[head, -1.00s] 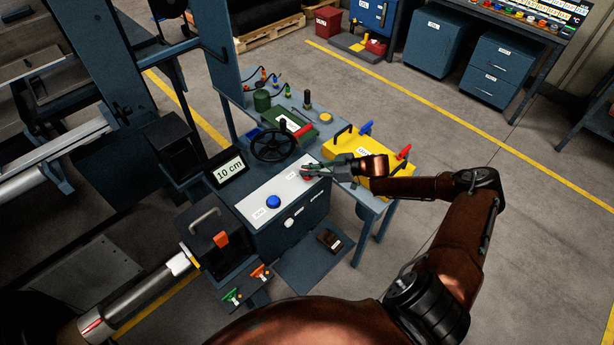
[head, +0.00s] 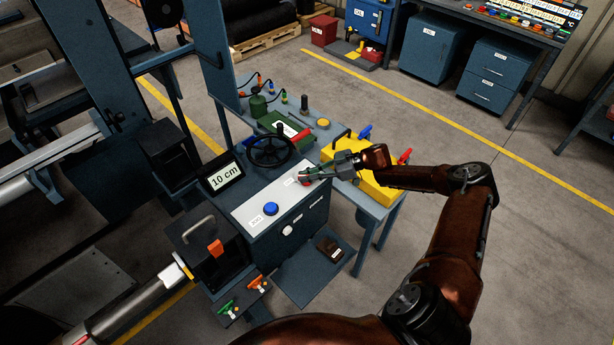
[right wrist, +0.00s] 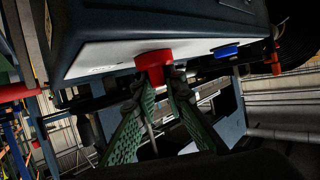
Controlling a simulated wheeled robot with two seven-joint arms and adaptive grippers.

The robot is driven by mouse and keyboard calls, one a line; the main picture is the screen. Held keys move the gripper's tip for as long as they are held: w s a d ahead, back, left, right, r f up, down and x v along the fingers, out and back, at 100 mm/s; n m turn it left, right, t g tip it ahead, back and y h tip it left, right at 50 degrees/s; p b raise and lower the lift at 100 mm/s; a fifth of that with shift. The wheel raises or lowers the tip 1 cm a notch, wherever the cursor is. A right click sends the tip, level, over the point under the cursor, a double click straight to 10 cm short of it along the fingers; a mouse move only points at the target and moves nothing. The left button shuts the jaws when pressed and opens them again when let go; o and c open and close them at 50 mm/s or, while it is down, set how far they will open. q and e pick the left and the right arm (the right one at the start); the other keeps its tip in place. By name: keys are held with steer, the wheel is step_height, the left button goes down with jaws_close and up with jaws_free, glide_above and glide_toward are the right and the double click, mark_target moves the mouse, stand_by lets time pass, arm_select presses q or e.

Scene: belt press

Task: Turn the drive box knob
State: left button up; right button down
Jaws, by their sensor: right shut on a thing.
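A dark blue box with a white top panel (head: 285,205) stands at the front of the bench. A red knob (head: 304,181) sits at the right end of that panel, partly hidden by my right gripper (head: 312,174). In the right wrist view the red knob (right wrist: 152,62) stands out from the white panel. My right gripper's green fingers (right wrist: 165,78) are shut on it there, with the fingertips at its end. A blue button (head: 271,208) is on the same panel and also shows in the right wrist view (right wrist: 226,51). My left gripper is not in view.
A black handwheel (head: 271,151) and a display reading 10 cm (head: 221,176) stand behind the panel. A yellow box (head: 372,182) with a blue and a red lever is right of my gripper. A dark box with a handle (head: 205,250) is at the front left.

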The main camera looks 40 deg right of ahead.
steer(key=c, duration=2)
jaws_free()
steer(key=v, duration=1.2)
steer(key=shift+f, duration=0.1)
steer(key=shift+s, duration=0.1)
